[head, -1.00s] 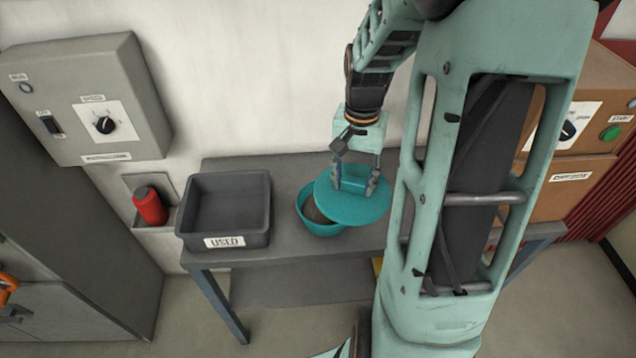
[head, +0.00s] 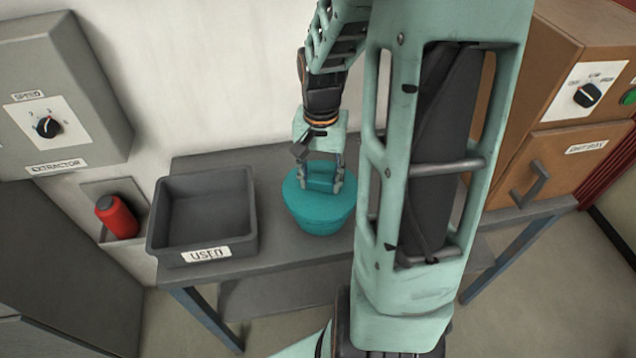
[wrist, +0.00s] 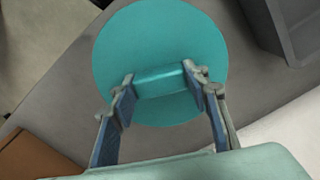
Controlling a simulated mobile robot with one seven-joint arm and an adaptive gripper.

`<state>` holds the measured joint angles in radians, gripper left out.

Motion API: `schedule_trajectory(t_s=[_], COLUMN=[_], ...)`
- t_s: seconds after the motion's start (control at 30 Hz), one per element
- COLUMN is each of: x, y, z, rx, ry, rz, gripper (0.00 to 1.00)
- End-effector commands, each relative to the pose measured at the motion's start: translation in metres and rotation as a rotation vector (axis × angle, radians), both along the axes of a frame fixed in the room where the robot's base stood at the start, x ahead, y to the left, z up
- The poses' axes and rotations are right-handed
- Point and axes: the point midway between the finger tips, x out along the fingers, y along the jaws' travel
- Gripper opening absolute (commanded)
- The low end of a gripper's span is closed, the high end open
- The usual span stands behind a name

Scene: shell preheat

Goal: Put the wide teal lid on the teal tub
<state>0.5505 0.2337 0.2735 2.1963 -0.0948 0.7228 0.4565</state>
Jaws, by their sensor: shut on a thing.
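The wide teal lid (head: 318,206) lies over the mouth of the teal tub (head: 320,226), which stands on the grey table. The lid looks level and lined up with the tub's rim; I cannot tell whether it is fully seated. My gripper (head: 320,185) is shut on the block-shaped handle of the lid, pointing down. In the wrist view the round lid (wrist: 160,50) fills the middle, with its handle between the two fingers of my gripper (wrist: 162,85). The tub is hidden under the lid there.
A grey bin (head: 205,255) marked USED stands left of the tub on the table (head: 285,262). A red cylinder (head: 117,217) sits in a wall holder farther left. A brown cabinet (head: 560,140) with a dial is at the right.

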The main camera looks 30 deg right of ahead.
Motion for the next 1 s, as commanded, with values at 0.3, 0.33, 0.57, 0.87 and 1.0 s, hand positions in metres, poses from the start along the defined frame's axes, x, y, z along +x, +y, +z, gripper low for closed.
schedule_trajectory(t_s=[0.3, 0.33, 0.57, 0.87, 1.0], x=[-0.0015, -0.0015, -0.0016, -0.0017, -0.0015], y=[0.0003, 0.0003, 0.0002, 0.0003, 0.0002], z=[-0.0093, -0.0095, -0.0129, -0.0129, -0.0085], rx=[-0.001, -0.001, 0.0, 0.0, -0.001], ry=[-0.001, -0.001, 0.0, 0.0, -0.001], rz=[-0.001, -0.001, -0.002, -0.002, -0.002], gripper=[0.17, 0.17, 0.52, 0.6, 0.6])
